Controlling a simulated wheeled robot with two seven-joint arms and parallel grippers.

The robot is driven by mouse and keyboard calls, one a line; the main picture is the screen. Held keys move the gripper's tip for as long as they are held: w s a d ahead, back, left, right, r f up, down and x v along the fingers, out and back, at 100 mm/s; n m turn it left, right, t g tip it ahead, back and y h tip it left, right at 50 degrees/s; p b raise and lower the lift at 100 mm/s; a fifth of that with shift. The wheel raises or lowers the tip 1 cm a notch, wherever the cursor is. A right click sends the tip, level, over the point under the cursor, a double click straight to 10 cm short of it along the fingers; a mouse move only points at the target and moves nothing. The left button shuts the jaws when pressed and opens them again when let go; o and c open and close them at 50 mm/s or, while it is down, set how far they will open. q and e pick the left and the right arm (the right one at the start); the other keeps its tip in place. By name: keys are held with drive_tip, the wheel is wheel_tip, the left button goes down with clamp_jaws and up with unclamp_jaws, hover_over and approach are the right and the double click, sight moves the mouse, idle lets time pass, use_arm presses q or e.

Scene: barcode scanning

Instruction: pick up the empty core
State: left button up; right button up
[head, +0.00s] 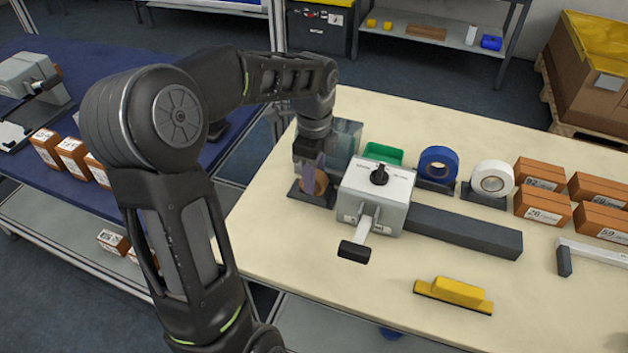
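A brown ring, which looks like the empty core (320,184), stands in a dark holder at the left of the grey machine. My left gripper (308,178) reaches down from above to this ring, and its fingers overlap the ring's left part. I cannot tell whether the fingers are closed on it or only beside it. The gripper hides part of the ring and of the holder. My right gripper is not in view.
The grey machine (379,192) with a black knob and lever stands close right of my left gripper. Behind are a clear box and a green bin (383,152). A blue tape roll (438,164), a white tape roll (493,178) and brown boxes (541,173) stand further right.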

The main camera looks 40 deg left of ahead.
use_arm(q)
drive_tip(key=shift+c, duration=0.2)
idle(0.3)
clamp_jaws()
